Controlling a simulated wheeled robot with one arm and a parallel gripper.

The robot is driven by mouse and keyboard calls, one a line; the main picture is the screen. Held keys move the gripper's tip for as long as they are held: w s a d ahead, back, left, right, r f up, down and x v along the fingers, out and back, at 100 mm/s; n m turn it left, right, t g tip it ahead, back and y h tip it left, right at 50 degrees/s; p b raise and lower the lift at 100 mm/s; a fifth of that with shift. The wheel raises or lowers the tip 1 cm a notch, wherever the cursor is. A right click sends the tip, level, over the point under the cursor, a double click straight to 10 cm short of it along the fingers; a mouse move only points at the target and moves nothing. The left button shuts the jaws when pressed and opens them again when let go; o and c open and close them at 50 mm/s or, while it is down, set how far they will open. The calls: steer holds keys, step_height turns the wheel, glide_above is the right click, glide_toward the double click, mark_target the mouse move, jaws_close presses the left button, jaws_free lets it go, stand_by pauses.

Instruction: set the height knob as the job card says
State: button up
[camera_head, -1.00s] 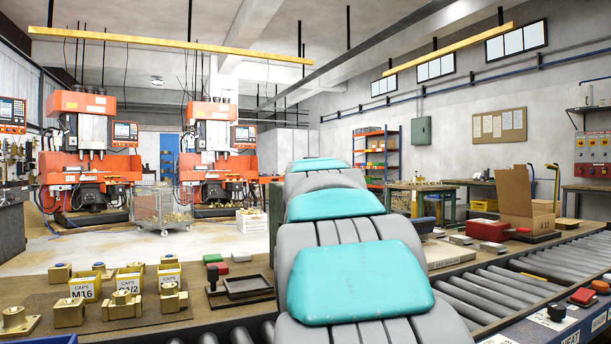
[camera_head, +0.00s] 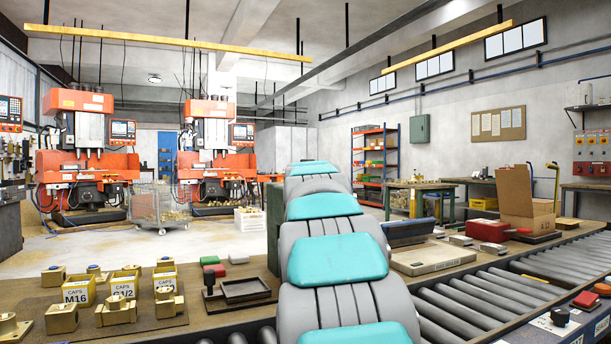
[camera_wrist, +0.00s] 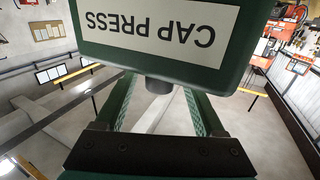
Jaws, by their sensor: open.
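The green press head (camera_wrist: 160,45), labelled CAP PRESS, is upside down across the top of the wrist view. A short dark grey round piece (camera_wrist: 158,84), which looks like a knob, sticks out from its edge in the middle. My gripper (camera_wrist: 159,95) is open, its two green fingers with ribbed pads reaching toward the press. In the picture the round piece shows between the fingers; their tips are partly hidden at the head's edge, and I cannot tell whether they touch. In the head view my arm hides the gripper and most of the press. No job card is readable.
Yellow cap bins (camera_head: 78,289) and brass parts (camera_head: 116,310) stand on the bench at left. A roller conveyor (camera_head: 470,300) runs at right. A red box (camera_head: 487,231) and an open carton (camera_head: 527,203) stand beyond it.

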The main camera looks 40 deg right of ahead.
steer(key=shift+w+d, duration=0.1)
steer(key=shift+w, duration=0.05)
jaws_close()
stand_by(0.5)
